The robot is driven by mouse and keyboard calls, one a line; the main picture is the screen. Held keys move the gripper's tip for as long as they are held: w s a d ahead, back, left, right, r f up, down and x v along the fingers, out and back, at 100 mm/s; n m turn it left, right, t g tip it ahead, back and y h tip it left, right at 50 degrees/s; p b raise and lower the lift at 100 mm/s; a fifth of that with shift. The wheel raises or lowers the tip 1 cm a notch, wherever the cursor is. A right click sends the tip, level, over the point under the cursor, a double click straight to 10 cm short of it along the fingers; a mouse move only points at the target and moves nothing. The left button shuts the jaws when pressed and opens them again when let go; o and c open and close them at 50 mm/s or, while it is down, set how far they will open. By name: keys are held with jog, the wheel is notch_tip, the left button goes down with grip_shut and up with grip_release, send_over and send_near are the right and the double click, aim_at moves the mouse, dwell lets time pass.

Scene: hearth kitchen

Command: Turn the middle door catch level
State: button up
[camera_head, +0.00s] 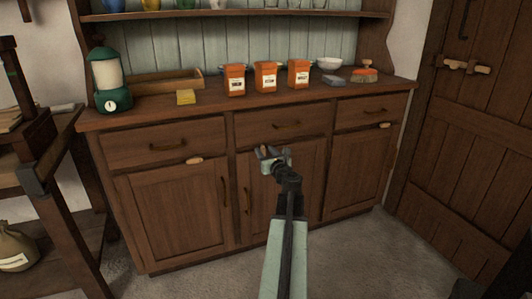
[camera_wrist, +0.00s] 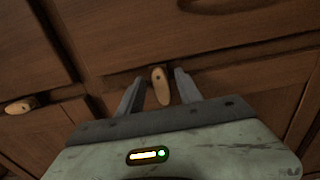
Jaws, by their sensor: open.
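The middle door catch (camera_wrist: 161,88) is a small pale wooden piece with a dark pivot dot near its top. In the wrist view it stands nearly upright, tilted slightly, at the top of the middle door. My gripper (camera_wrist: 158,77) is open, with one finger on each side of the catch and a visible gap to each. In the head view my gripper (camera_head: 268,153) is at the top of the middle door (camera_head: 305,180) and mostly hides the catch. The left door catch (camera_head: 194,160) lies about level; it also shows in the wrist view (camera_wrist: 20,105).
The right door catch (camera_head: 385,125) lies about level. Drawer handles (camera_head: 288,125) sit above the doors, and upright door handles (camera_head: 246,201) are beside my arm. A lantern (camera_head: 112,82) and orange canisters (camera_head: 266,77) stand on the counter. The floor in front is clear.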

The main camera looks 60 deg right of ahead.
grip_shut()
jog(key=shift+d, duration=0.2)
jog(key=shift+a, duration=0.15)
